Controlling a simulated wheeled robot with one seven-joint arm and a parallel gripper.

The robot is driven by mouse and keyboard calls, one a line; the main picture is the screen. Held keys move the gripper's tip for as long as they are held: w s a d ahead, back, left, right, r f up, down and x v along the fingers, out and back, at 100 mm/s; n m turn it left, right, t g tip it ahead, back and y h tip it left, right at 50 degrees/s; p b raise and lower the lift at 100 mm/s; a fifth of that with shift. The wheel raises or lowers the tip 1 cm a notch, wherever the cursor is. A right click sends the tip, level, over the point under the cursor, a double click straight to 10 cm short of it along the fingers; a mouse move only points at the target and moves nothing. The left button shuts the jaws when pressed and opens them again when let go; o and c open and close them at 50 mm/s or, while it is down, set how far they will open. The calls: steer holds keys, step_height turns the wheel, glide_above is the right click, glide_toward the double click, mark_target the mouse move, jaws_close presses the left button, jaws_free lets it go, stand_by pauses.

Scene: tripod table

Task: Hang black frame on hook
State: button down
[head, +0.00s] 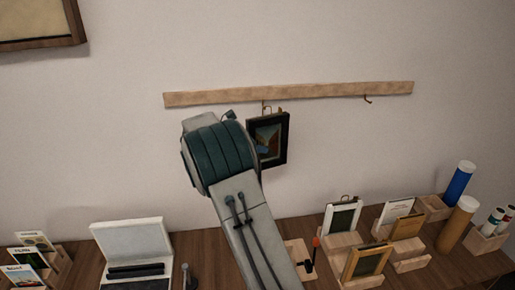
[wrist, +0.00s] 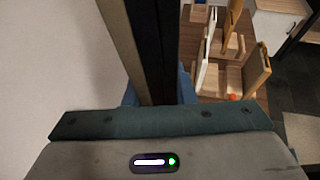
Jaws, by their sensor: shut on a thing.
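The black frame (head: 281,137) with a small picture is upright against the wall, just below the wooden rail (head: 330,92). A brass hook (head: 265,107) on the rail is at the frame's top; I cannot tell whether the frame's hanger is on it. A second hook (head: 368,99) farther right on the rail is bare. My gripper is hidden behind my arm in the head view. In the wrist view my gripper (wrist: 158,95) is shut on the black frame (wrist: 155,45), seen edge-on beside the wall.
The table (head: 210,245) below holds an open white box (head: 130,245) at left. The wall right of the frame is clear.

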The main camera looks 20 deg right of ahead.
steer(key=shift+w+d+f, duration=0.1)
steer(key=shift+w+f, duration=0.05)
steer(key=shift+w, duration=0.4)
steer(key=shift+w+d+f, duration=0.15)
steer(key=shift+w+f, duration=0.05)
steer(key=shift+w, duration=0.4)
steer(key=shift+w+d+f, duration=0.1)
steer(key=shift+w+f, duration=0.05)
steer(key=shift+w, duration=0.4)
steer(key=c, duration=1.1)
jaws_free()
steer(key=shift+a, duration=0.15)
